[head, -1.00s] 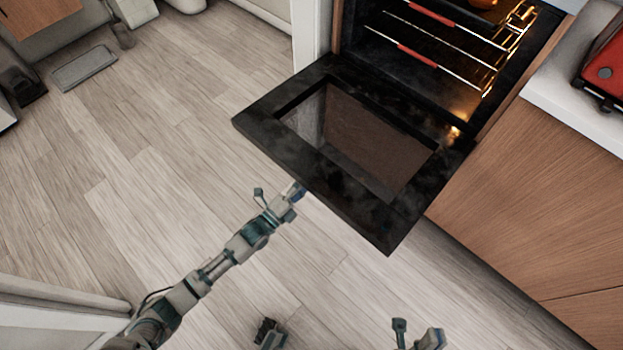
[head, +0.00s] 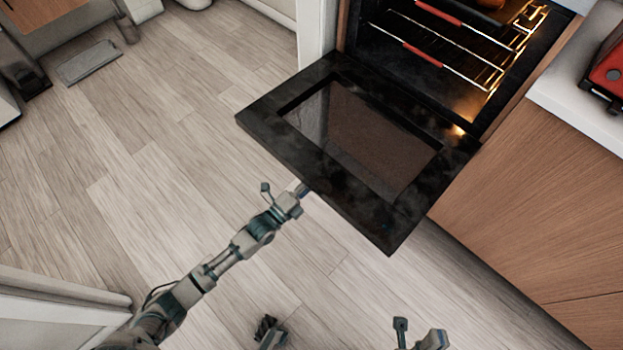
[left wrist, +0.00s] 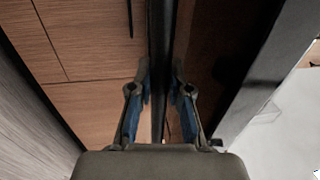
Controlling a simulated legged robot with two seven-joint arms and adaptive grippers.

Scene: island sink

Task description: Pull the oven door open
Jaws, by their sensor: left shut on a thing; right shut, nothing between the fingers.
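The oven door (head: 262,125) is folded down well away from the oven, a black frame around a brown glass window. My left gripper (head: 302,189) is at the door's outer edge in the head view, its tips partly hidden there. In the left wrist view my left gripper (left wrist: 160,95) is shut with one finger on each side of a dark bar (left wrist: 160,45), which seems to be the door's handle. My right gripper (head: 437,338) is at the bottom edge of the head view, shut and empty, well clear of the door and partly cut off.
The lit oven cavity (head: 400,75) holds wire racks (head: 440,62) with red strips. A wooden cabinet (head: 540,190) borders the door on the right, with a red appliance (head: 608,75) on the white counter (head: 570,85) above. Open wooden floor (head: 150,170) lies left of the door.

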